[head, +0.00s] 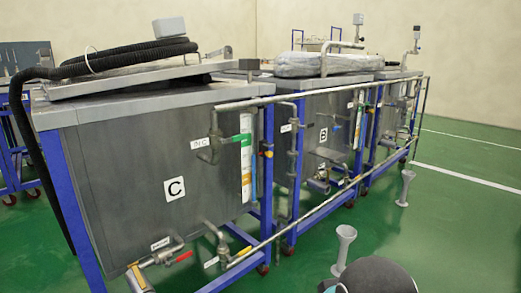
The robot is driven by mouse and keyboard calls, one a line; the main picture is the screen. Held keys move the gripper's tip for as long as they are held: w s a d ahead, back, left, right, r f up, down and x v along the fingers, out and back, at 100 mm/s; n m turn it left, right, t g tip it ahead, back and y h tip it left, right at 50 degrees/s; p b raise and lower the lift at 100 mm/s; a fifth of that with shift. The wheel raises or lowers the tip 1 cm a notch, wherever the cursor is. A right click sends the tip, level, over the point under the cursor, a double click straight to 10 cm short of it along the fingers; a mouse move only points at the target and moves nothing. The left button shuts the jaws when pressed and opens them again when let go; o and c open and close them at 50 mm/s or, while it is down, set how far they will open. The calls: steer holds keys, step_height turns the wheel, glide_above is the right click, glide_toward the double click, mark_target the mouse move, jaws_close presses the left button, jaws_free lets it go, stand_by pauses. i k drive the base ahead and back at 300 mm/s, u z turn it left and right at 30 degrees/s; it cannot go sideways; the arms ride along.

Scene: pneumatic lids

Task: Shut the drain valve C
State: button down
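Tank C (188,150) is a grey metal box in a blue frame at left, with a black letter C on a white label (174,188). Low on its front is a pipe valve with a red lever (183,257); the lever points to the right. A small white label (160,243) sits above it, too small to read. Farther right is another low pipe fitting (222,246) with a yellow part (241,252) and a white tag. I cannot tell which fitting is the drain valve, or whether either is open or shut.
Tank B (323,134) and a third tank (393,105) stand behind to the right. A long pipe rail (340,188) runs along the fronts. Grey funnels stand on the green floor (440,235), one near (343,248), one farther (405,188). The right floor is largely clear.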

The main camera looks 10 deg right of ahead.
mark_target(184, 256)
steer(key=k, duration=0.65)
steer(key=u, duration=0.6)
steer(key=i, duration=1.25)
steer(key=z, duration=0.55)
